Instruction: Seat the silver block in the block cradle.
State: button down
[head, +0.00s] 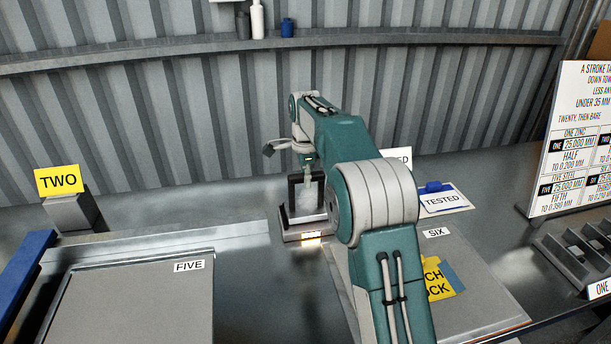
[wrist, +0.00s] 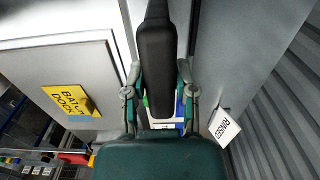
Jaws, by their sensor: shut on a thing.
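My gripper (head: 309,196) points down at a dark upright frame (head: 291,194) on a light grey base, near the middle of the bench in the head view. Its pale fingers overlap the frame's opening. In the wrist view the fingers stand on both sides of a long black bar (wrist: 157,55). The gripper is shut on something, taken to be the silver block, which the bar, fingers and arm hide. Whether the block touches the base cannot be seen. No part is clearly recognisable as the block cradle.
A lit display (head: 312,237) glows at the frame's front. A grey slotted rack (head: 568,258) stands at right by a large text board (head: 575,140). The FIVE panel (head: 140,305) lies left, the SIX panel (head: 475,300) right. A TESTED card (head: 444,199) lies behind it.

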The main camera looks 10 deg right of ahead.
jog(key=shift+f, duration=0.5)
dwell(0.8)
jog(key=shift+c, duration=1.7)
grip_release()
jog(key=o, duration=0.3)
jog(key=shift+f, duration=0.1)
jog(key=shift+o, duration=0.2)
